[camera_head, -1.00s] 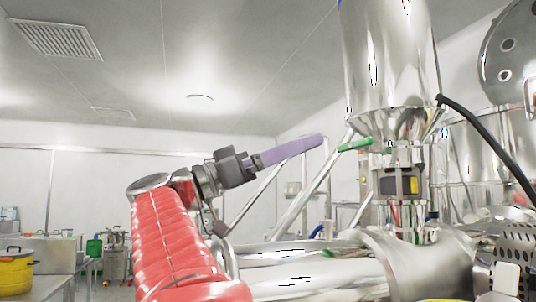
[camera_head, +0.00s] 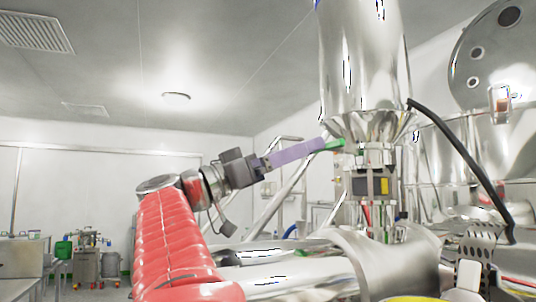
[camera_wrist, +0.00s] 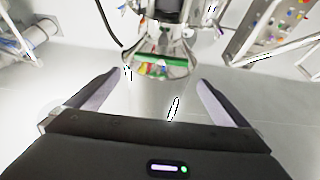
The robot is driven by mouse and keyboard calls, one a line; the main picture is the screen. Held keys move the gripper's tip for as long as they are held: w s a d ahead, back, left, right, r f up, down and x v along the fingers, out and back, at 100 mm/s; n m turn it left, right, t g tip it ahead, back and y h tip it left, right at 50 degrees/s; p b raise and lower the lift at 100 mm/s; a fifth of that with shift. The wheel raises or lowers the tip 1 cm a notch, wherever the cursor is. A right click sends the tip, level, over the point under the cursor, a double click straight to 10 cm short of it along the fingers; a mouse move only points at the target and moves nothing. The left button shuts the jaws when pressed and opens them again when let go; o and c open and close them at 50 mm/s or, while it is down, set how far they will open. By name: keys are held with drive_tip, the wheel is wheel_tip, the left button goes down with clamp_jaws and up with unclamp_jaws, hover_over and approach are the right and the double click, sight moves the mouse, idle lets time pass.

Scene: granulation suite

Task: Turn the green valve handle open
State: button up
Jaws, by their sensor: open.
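The green valve handle (camera_head: 335,144) sticks out to the left from the steel fitting below the cone of a tall metal vessel (camera_head: 362,60). In the wrist view the handle (camera_wrist: 160,60) is a green bar lying across the picture, just beyond the fingertips and between their lines. My gripper (camera_head: 322,144) has pale purple fingers pointing right at the handle's left end. In the wrist view my gripper (camera_wrist: 158,78) is open, with nothing between its fingers. The head view overlaps fingertips and handle; I cannot tell whether they touch.
A dark box with a yellow panel (camera_head: 371,186) sits below the handle. A black hose (camera_head: 455,140) curves down at the right. Wide steel pipework (camera_head: 300,275) lies below my arm. A metal frame (camera_head: 285,185) stands behind it.

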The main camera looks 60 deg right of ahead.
sight(325, 150)
drive_tip(key=s+d, duration=0.4)
drive_tip(key=shift+d, duration=0.2)
drive_tip(key=shift+s+d+r, duration=0.2)
drive_tip(key=shift+s+d, duration=0.2)
drive_tip(key=shift+d, duration=0.1)
drive_tip(key=c, duration=0.9)
